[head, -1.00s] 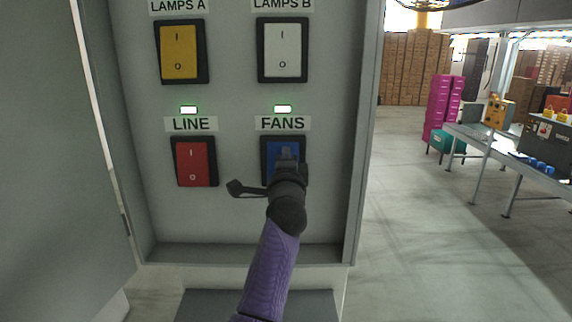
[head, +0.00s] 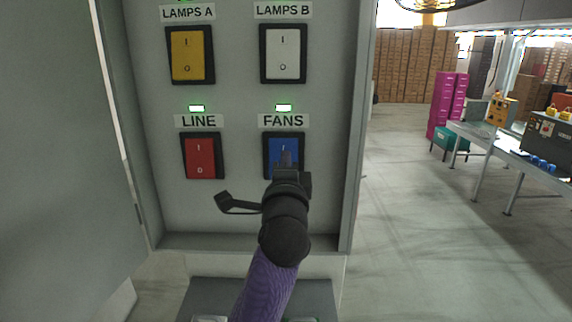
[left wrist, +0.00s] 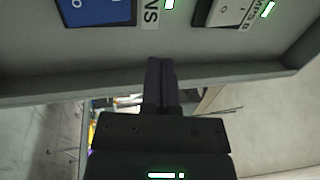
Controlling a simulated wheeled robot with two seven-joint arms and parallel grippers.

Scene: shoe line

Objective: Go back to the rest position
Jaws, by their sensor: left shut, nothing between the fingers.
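My left gripper (head: 286,160) is shut and empty in the head view, in front of the blue FANS switch (head: 276,150) and hiding its lower part. In the left wrist view the shut fingers (left wrist: 160,72) point at the cabinet, and the blue switch (left wrist: 92,10) lies apart from them at the upper left. The red LINE switch (head: 200,158), the yellow LAMPS A switch (head: 188,58) and the white LAMPS B switch (head: 286,54) are on the same panel. Green lamps are lit above LINE (head: 197,108) and FANS (head: 283,108). My right gripper is not in view.
The grey cabinet's open door (head: 60,150) stands at the left, and its side wall (head: 358,140) borders the panel at the right. A table (head: 492,143) with boxes on it is at the right. The floor (head: 410,220) between cabinet and table is clear.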

